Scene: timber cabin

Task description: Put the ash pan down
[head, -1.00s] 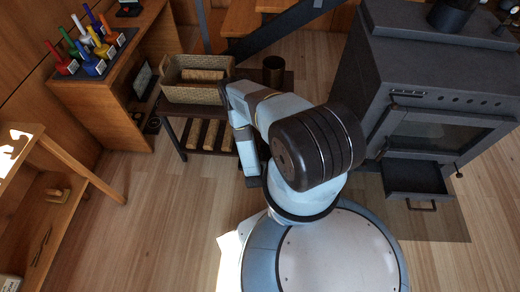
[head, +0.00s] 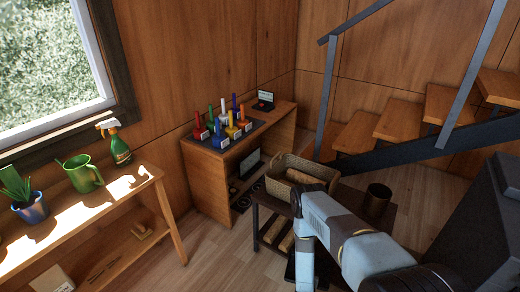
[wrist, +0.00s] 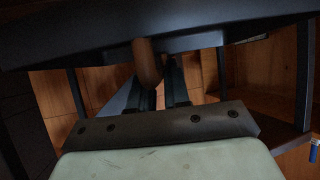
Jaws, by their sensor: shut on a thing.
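In the wrist view, the dark ash pan (wrist: 190,42) fills the upper part close in front of the camera, and a rounded brown handle-like piece (wrist: 148,65) hangs at its near side. My gripper (wrist: 164,92) points up at it with its narrow dark fingers close together, shut on it. The exact contact is too dark to tell. In the head view the pan cannot be made out, and my arm hides most of the gripper, which is low beside the small dark table (head: 377,225).
The table carries a wicker basket (head: 284,179) and a dark canister (head: 377,200), with logs below. The stove (head: 487,215) is at the right edge. A desk (head: 212,180) stands behind, a potting bench (head: 110,198) at left. Bare floor (head: 195,270) lies between.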

